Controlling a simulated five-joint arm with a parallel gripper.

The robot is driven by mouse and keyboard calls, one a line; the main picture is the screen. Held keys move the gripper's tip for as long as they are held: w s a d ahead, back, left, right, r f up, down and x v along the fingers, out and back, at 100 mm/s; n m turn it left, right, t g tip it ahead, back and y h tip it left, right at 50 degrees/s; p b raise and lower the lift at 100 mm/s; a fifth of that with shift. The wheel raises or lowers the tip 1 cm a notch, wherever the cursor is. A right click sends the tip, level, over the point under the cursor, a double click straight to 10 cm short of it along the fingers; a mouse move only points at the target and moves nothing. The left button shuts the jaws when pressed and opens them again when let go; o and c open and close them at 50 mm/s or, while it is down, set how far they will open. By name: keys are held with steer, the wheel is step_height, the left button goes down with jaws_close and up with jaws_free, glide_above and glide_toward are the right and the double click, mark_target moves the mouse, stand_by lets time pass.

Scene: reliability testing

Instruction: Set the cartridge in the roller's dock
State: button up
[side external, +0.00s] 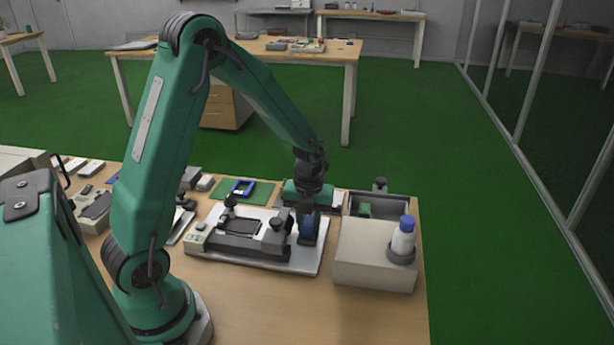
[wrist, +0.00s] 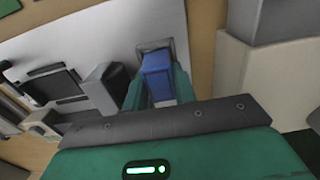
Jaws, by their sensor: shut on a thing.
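My gripper (side external: 309,207) points down at the right end of the roller machine and is shut on a blue block, which I take as the cartridge (side external: 307,230). In the wrist view the cartridge (wrist: 157,76) sits between the two green fingers, with a grey part at its far end. The roller machine (side external: 245,243), grey with dark parts, lies on a white plate (side external: 308,262). The cartridge is just right of the machine's grey end block (wrist: 106,86), over the plate. I cannot tell whether it touches the plate. The dock cannot be made out clearly.
Bare table shows in front.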

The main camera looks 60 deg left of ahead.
mark_target(308, 220)
steer(key=shift+f, duration=0.3)
steer(key=o, duration=1.1)
steer(key=shift+c, duration=0.2)
steer(key=shift+r, duration=0.15)
steer(key=shift+r, duration=2.85)
steer(key=shift+s+d+r+n, duration=0.2)
steer(key=shift+d+r+n, duration=0.05)
steer(key=shift+r+n, duration=0.5)
steer(key=s+d+r+n+t, duration=0.2)
steer(key=s+r+n, duration=0.5)
steer(key=n, duration=0.5)
steer(key=s+d+r+n+t, duration=0.3)
steer(key=s+d+r+n, duration=0.2)
steer(key=n, duration=0.8)
steer(key=shift+s+d+r+t, duration=0.2)
steer(key=shift+s+r+t, duration=0.1)
steer(key=shift+s+r, duration=1.2)
